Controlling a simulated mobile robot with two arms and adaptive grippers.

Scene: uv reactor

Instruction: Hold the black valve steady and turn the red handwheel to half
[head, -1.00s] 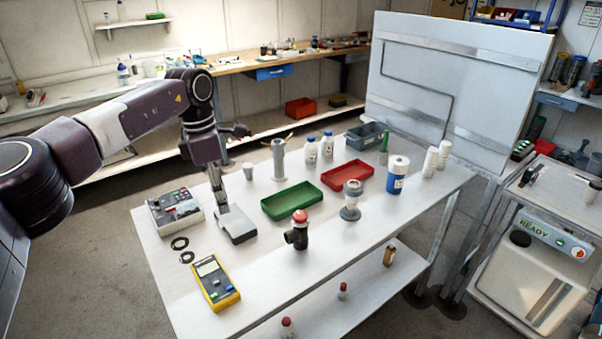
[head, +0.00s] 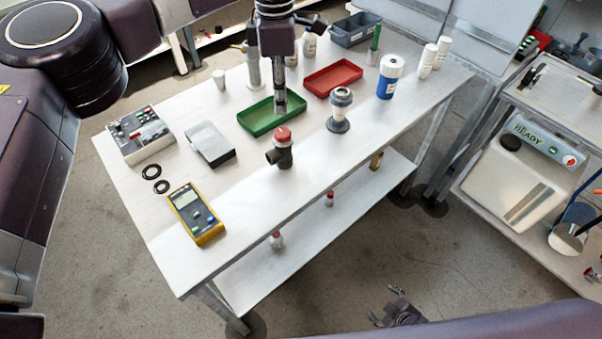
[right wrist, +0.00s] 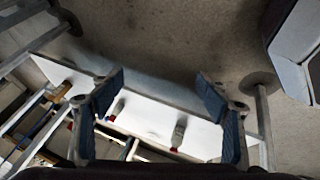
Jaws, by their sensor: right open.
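The black valve (head: 284,156) stands upright on the white table near its front edge, with the red handwheel (head: 283,134) on top. My left gripper (head: 281,108) points down just behind and above the handwheel, in front of the green tray. It looks empty and apart from the valve, but its finger gap is not clear from this side. My right gripper (head: 398,308) is low in front of the table, well away from the valve. In the right wrist view my right gripper (right wrist: 158,88) is open and empty, and the valve does not show there.
A grey-and-white fitting (head: 340,112) stands right of the valve. The green tray (head: 257,122) and red tray (head: 333,78) lie behind. A yellow multimeter (head: 196,214) and grey box (head: 210,143) lie left. Small red-capped bottles (head: 277,239) stand on the lower shelf.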

